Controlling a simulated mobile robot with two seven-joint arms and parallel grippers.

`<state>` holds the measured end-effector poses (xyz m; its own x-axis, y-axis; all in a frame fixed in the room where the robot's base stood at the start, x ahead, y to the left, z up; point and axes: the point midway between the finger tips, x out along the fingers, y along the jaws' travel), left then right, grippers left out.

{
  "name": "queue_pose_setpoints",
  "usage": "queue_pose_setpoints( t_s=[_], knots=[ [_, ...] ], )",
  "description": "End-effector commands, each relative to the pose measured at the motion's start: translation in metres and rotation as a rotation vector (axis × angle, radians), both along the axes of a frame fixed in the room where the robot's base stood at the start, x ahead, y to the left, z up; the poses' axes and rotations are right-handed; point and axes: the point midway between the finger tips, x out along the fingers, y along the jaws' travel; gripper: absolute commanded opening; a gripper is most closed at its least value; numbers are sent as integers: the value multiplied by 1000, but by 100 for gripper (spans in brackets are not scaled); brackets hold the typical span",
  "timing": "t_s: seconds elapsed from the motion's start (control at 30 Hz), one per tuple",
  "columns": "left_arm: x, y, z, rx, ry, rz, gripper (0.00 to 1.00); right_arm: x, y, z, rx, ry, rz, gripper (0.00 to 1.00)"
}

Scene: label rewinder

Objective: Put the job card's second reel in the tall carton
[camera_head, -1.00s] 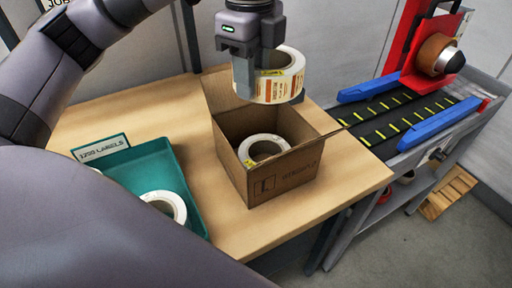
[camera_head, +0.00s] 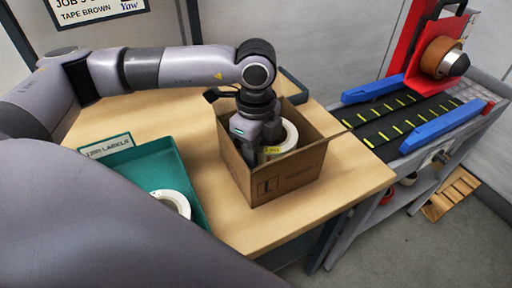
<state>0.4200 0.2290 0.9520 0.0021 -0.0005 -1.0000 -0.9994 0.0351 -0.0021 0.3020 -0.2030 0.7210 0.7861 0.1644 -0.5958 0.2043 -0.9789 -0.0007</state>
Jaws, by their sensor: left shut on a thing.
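My left gripper (camera_head: 262,150) reaches down into the open brown carton (camera_head: 292,180) on the wooden table. It is shut on a white label reel (camera_head: 288,136) with a yellow mark, held inside the carton walls. The reel that lay on the carton floor is hidden behind the gripper and front walls. Another white reel (camera_head: 172,202) lies in the teal tray (camera_head: 168,165) marked as labels. The job card (camera_head: 95,10) on the wall is cut off by the top edge; "TAPE BROWN" is legible. My right gripper is not in view.
A conveyor (camera_head: 405,118) with blue side rails (camera_head: 440,125) and a red rewinder holding a brown roll (camera_head: 440,57) stand at the right. A wooden pallet (camera_head: 450,193) lies on the floor. The tabletop is bare between tray and carton.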

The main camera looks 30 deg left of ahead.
Motion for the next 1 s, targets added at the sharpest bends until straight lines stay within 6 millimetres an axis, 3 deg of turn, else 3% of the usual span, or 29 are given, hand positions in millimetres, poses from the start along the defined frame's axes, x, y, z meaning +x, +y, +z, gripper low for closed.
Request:
queue_pose_setpoints(
  t_s=[0.5,0.53,0.57,1.0],
  knots=[
    [0,0,-9,-1,-2,0,0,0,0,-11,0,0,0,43],
    [0,0,-10,0,1,0,31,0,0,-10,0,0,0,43],
    [0,0,-8,0,0,0,39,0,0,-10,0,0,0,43],
    [0,0,0,0,-1,0,39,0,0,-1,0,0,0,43]
  ],
)
